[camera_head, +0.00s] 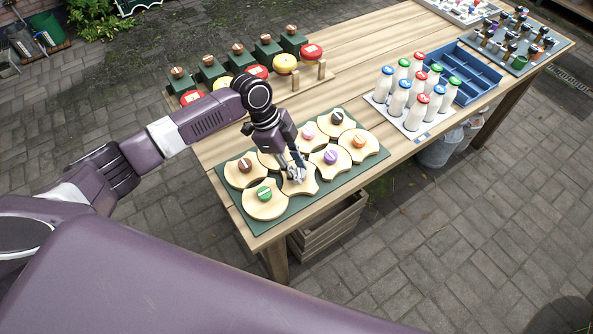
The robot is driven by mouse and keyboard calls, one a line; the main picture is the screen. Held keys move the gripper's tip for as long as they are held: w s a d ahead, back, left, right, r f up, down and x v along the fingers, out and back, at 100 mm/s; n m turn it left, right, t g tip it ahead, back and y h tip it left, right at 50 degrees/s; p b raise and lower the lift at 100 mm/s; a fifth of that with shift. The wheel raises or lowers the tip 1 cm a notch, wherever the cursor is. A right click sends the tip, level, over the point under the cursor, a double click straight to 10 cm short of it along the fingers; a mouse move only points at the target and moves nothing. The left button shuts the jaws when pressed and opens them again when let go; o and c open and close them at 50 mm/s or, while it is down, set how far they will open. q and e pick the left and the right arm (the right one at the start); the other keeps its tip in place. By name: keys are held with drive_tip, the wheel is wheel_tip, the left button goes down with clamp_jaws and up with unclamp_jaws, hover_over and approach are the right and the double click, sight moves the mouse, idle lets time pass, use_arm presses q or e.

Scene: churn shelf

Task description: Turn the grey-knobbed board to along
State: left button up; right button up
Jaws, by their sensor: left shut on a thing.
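Several pale wooden boards with coloured knobs lie on a green mat (223,183) at the near end of the table. The grey-knobbed board (302,189) is in the near row, between the green-knobbed board (261,207) and the purple-knobbed board (330,171). My left gripper (295,176) reaches down from above and is shut on its knob. The fingers mostly hide the knob, so its colour and the way it points are hard to tell. My right gripper is out of view.
Brown-knobbed (241,178), pink-knobbed, dark-knobbed and orange-knobbed (358,154) boards surround it closely; another is partly behind my gripper. Milk bottles (397,103) stand on a white tray beside a blue crate (471,73). Green boxes and round red and yellow items (285,63) stand behind.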

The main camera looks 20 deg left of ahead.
use_arm(q)
drive_tip(key=m+b, duration=0.1)
drive_tip(key=m+g, duration=0.1)
drive_tip(key=m, duration=0.1)
drive_tip(key=shift+w+d+b, duration=0.1)
drive_tip(key=shift+w+b, duration=0.1)
drive_tip(key=shift+b, duration=0.15)
drive_tip(key=m+g+b, duration=0.1)
drive_tip(key=m+b, duration=0.1)
drive_tip(key=m, duration=0.1)
drive_tip(key=shift+w+f+m+y, duration=0.1)
drive_tip(key=shift+m+y, duration=0.2)
drive_tip(key=m+g+y+b, duration=0.1)
drive_tip(key=m+b, duration=0.1)
drive_tip(key=m, duration=0.1)
drive_tip(key=shift+d+m+g+y+b, duration=0.1)
drive_tip(key=shift+m+g+y+b, duration=0.2)
drive_tip(key=shift+m+g+b, duration=0.7)
drive_tip(key=shift+m+t, duration=0.4)
drive_tip(key=shift+t, duration=0.2)
drive_tip(key=o, duration=1.1)
drive_tip(key=shift+o, duration=0.2)
drive_tip(key=shift+r, duration=0.25)
drive_tip(key=v, duration=1.1)
drive_tip(key=shift+w+r, duration=0.2)
drive_tip(key=shift+r, duration=0.15)
